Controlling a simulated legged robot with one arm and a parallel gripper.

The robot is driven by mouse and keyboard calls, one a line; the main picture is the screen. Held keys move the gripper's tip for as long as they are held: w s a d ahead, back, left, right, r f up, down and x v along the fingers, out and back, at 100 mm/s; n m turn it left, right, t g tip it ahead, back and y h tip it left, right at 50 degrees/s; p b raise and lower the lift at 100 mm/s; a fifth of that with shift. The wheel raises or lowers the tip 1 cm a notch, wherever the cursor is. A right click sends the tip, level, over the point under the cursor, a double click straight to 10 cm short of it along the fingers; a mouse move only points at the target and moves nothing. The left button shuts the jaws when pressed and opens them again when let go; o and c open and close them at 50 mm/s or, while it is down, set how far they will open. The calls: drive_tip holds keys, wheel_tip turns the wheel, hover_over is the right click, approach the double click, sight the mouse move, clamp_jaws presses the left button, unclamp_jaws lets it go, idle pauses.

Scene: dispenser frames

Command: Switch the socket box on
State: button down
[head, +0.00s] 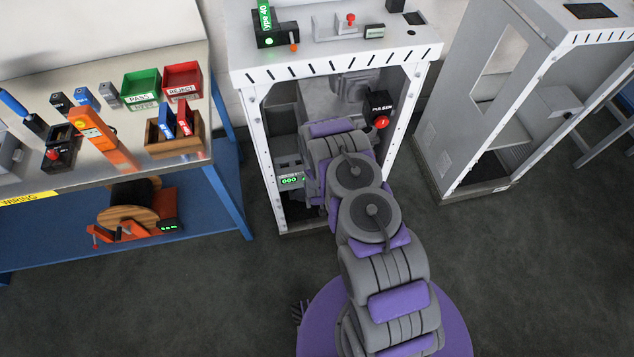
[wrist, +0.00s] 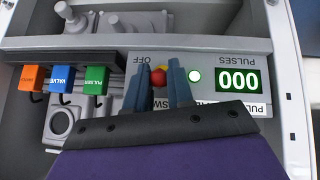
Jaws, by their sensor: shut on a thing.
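My gripper (wrist: 160,70) is shut on the knob, one dark finger on each side. The fingers hide part of the panel lettering. In the head view the socket box (head: 289,169) stands low inside the white-topped frame, its display partly visible. My arm hides the gripper and knob there.
Orange, blue VALVE (wrist: 62,79) and green PULSER (wrist: 98,80) plugs sit left of my fingers. The dispenser frame's posts (head: 397,130) flank my arm. A red-buttoned PULSER unit (head: 379,110) hangs at its right.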

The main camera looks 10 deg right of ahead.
drive_tip(key=shift+w+a+r, duration=0.1)
drive_tip(key=shift+w+r, duration=0.05)
drive_tip(key=shift+w, duration=0.05)
drive_tip(key=c, duration=1.1)
unclamp_jaws()
drive_tip(key=shift+s, duration=0.15)
drive_tip(key=p+v, duration=0.2)
drive_tip(key=v, duration=1.5)
drive_tip(key=shift+a, duration=0.1)
